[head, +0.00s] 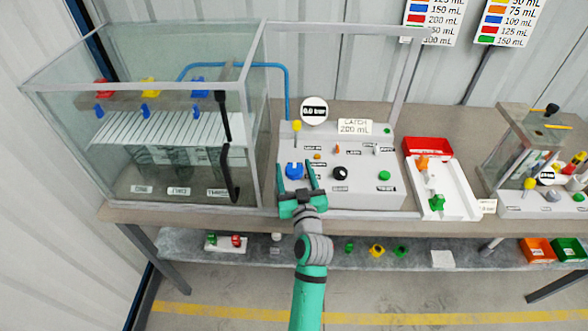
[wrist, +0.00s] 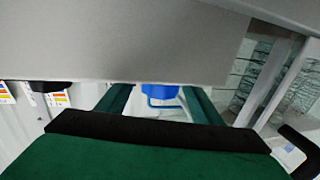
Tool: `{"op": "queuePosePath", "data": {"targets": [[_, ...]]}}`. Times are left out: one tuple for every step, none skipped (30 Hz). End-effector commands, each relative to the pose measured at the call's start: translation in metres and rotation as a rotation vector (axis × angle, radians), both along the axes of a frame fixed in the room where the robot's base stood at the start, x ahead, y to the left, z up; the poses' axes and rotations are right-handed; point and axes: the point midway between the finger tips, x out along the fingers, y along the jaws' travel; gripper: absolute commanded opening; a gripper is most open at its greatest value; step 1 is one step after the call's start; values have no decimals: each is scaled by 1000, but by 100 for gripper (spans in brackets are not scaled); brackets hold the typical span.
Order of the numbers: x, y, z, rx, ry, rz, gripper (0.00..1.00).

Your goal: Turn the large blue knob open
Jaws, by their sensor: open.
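The large blue knob (head: 293,171) is on the left part of the grey control panel (head: 360,190), in the head view. My gripper (head: 299,178) is open, with one finger on each side of the blue knob as seen from the head. I cannot tell whether the fingers touch it. In the wrist view a blue piece (wrist: 160,91), which appears to be the knob, shows between the two green fingers (wrist: 158,100), at the edge of the grey panel face.
A glass tank (head: 180,110) with red, yellow and blue parts stands left of the panel. A black knob (head: 340,173), a yellow-topped lever (head: 296,127) and a gauge (head: 314,110) are close by. A red bin (head: 428,147) and white tray (head: 456,186) stand to the right.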

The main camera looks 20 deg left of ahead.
Motion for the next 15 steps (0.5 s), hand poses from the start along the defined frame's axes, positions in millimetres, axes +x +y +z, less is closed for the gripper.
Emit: {"op": "queuePosePath", "data": {"targets": [[2, 2, 1, 0, -1, 1, 60], [3, 2, 1, 0, -1, 1, 60], [4, 2, 1, 0, -1, 1, 60], [4, 3, 0, 0, -1, 1, 60], [4, 3, 0, 0, 0, 0, 60], [4, 3, 0, 0, 0, 0, 60], [4, 3, 0, 0, 0, 0, 60], [4, 3, 0, 0, 0, 0, 60], [4, 3, 0, 0, 0, 0, 60], [4, 3, 0, 0, 0, 0, 60], [4, 3, 0, 0, 0, 0, 60], [4, 3, 0, 0, 0, 0, 50], [4, 3, 0, 0, 0, 0, 43], [4, 3, 0, 0, 0, 0, 36], [4, 3, 0, 0, 0, 0, 26]]}}
